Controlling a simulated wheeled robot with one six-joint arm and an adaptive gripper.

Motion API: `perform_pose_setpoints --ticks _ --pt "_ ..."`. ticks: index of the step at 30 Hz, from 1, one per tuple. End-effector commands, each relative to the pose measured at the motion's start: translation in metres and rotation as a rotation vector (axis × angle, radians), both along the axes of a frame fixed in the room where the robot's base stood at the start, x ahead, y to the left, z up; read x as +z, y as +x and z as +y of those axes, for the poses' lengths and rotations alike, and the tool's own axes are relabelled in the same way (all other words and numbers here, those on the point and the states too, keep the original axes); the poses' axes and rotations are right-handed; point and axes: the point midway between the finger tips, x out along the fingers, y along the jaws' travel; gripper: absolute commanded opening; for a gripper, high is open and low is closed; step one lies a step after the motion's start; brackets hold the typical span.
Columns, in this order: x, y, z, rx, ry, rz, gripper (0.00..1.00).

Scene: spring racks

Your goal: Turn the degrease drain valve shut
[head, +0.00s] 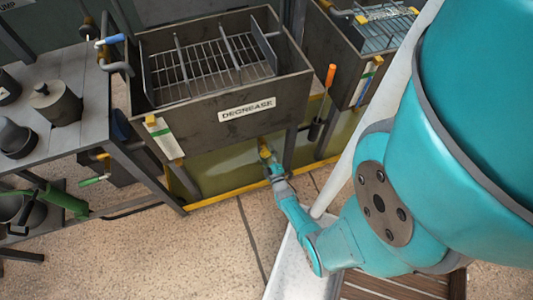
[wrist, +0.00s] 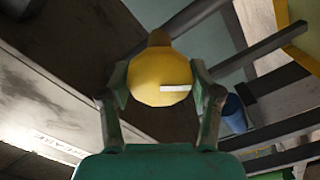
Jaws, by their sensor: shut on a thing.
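The degrease tank (head: 222,118) is a dark metal tank with a wire rack inside and a DEGREASE label (head: 247,109) on its front. Below its front edge is the drain valve, with a yellow knob (head: 265,153) that also shows large in the wrist view (wrist: 158,78). The knob's round face carries a white bar mark lying nearly level in the wrist view. My gripper (wrist: 160,95) is shut on the yellow knob, one finger on each side. In the head view my gripper (head: 271,166) is small and partly covers the valve.
A yellow-edged basin (head: 215,175) lies under the tank. A second tank (head: 345,50) stands to the right, with an orange-handled tool (head: 330,78) between them. A grey bench (head: 85,118) with dark pots stands at left. The floor (head: 160,250) in front is clear.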

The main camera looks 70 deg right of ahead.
Motion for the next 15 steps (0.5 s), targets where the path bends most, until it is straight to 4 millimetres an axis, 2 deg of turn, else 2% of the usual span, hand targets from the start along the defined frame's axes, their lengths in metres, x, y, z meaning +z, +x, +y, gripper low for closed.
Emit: perform_pose_setpoints --ticks 15 --pt "0.0006 -0.0006 -0.0006 0.001 0.310 -0.362 0.29"
